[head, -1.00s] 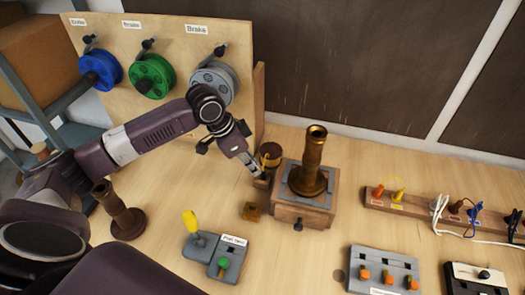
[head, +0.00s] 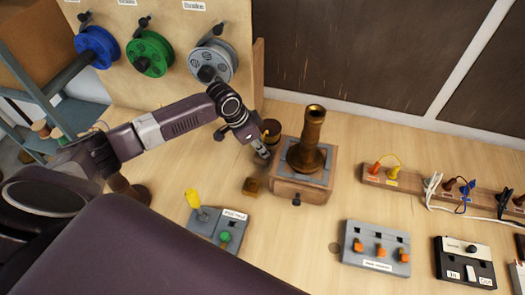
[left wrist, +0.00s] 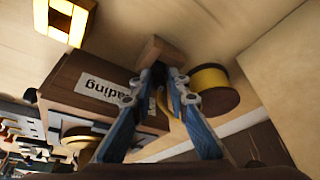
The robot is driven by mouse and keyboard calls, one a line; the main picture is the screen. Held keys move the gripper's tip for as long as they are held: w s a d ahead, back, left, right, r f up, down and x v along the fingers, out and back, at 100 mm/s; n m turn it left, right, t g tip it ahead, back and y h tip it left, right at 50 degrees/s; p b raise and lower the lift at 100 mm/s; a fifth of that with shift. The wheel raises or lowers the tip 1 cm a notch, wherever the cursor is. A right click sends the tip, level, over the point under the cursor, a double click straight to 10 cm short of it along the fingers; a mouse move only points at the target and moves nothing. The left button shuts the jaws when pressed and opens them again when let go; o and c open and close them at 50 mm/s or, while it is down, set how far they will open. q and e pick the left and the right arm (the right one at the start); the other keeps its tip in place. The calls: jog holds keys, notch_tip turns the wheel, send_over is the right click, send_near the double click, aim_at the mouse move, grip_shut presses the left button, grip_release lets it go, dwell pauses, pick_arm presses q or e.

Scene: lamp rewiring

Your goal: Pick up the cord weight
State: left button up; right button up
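My left gripper (head: 264,153) reaches down beside the left side of the wooden block that carries the upright brass tube (head: 307,140). In the left wrist view its blue fingers (left wrist: 160,76) stand a little apart at the tips. A small dark piece (left wrist: 160,72), possibly the cord weight, shows between the tips, in front of a small wooden bracket (left wrist: 152,48). I cannot tell whether the fingers press on it. A small brass block (head: 251,186) stands on the table below the gripper; it also shows in the left wrist view (left wrist: 58,22). My right gripper is out of view.
A dark and yellow spool (head: 270,131) stands close behind the gripper; it also shows in the left wrist view (left wrist: 212,92). A lever box (head: 218,228), a grey switch panel (head: 376,247) and a plug rail (head: 415,182) lie around. Bare table separates them.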

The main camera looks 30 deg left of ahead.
pick_arm(q)
grip_shut()
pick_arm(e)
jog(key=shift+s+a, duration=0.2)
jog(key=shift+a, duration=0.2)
